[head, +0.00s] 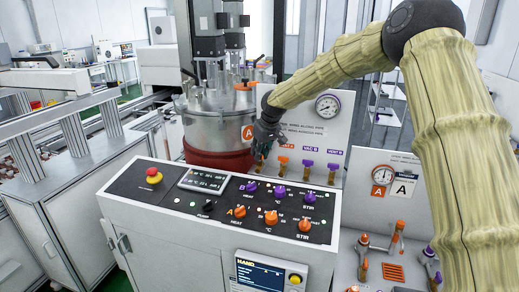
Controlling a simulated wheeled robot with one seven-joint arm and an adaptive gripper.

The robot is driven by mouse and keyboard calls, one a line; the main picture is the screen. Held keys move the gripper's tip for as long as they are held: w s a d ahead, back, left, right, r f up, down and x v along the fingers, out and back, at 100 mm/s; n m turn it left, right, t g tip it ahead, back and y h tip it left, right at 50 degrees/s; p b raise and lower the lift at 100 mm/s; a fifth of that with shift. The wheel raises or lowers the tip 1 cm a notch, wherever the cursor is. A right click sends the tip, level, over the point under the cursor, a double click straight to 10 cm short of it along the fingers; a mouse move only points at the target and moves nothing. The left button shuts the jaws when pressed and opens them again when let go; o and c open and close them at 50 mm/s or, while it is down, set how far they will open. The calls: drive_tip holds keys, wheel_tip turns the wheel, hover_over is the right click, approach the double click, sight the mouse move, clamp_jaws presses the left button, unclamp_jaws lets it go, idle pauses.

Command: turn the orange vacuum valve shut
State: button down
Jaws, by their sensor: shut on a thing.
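My gripper (264,145) is at the left end of the valve row on the upright panel (315,132) behind the control console. It is shut on a valve handle there, which I take to be the orange vacuum valve. The fingers hide nearly all of that handle, so its angle cannot be told. Another orange valve (283,161) is just to the right of my gripper, apart from it. Two purple valves (308,164) follow further right, under labels reading VAC B and VENT B.
The control console (165,215) with knobs and a red stop button (153,176) stands in front. A steel vessel (205,118) is left of my gripper. A round gauge (328,106) is above the valves. More orange-handled fittings (397,231) are at lower right.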

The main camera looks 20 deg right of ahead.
drive_tip(key=n+y, duration=0.1)
drive_tip(key=n, duration=0.2)
drive_tip(key=n+g+y+p, duration=0.1)
drive_tip(key=n, duration=0.2)
drive_tip(key=shift+d, duration=0.15)
idle(0.4)
drive_tip(key=c, duration=1.5)
unclamp_jaws()
drive_tip(key=shift+c, duration=0.2)
